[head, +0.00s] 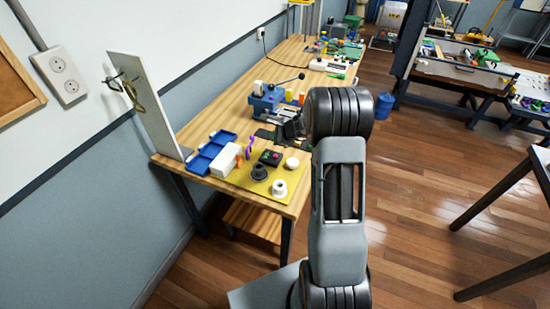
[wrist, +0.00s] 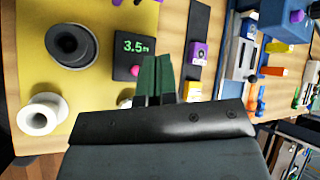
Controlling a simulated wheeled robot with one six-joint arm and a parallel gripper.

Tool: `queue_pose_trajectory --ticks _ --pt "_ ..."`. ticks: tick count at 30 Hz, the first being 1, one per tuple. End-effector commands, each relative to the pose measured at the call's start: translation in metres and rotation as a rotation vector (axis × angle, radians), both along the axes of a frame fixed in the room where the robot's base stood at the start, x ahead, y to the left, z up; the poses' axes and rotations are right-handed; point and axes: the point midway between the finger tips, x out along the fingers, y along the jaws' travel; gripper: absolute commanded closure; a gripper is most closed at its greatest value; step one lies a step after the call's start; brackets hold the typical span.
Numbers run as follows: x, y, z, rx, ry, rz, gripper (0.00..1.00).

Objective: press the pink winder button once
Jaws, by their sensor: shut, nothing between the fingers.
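The winder is a small black box (wrist: 126,62) with a green display reading 3.5 and a unit, on a yellow mat (wrist: 105,12). Its pink button (wrist: 135,71) sits below the display, close to the left of my fingertips in the wrist view. The box also shows in the head view (head: 270,158), where the button is too small to make out clearly. My gripper (wrist: 157,62) shows two green fingers side by side, shut and empty, just right of the button. I cannot tell their height above the table or whether they touch the box. In the head view my arm hides much of the gripper.
A black round part (wrist: 72,46) and a white spool (wrist: 40,114) stand on the mat left of the winder. A purple box (wrist: 199,52) lies to the right. A blue tray (head: 209,152) and a blue lever press (head: 268,98) stand on the bench.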

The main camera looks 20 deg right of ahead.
Motion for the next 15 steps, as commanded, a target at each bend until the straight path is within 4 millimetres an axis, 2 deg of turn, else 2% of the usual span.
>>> queue_pose_trajectory --ticks 1,10,15 --pt "0.000 0.000 -0.010 0.001 0.001 0.000 1.00" --pt "0.000 0.000 -0.049 0.000 0.001 0.001 1.00" --pt "0.000 0.000 -0.064 0.000 0.000 0.000 1.00"
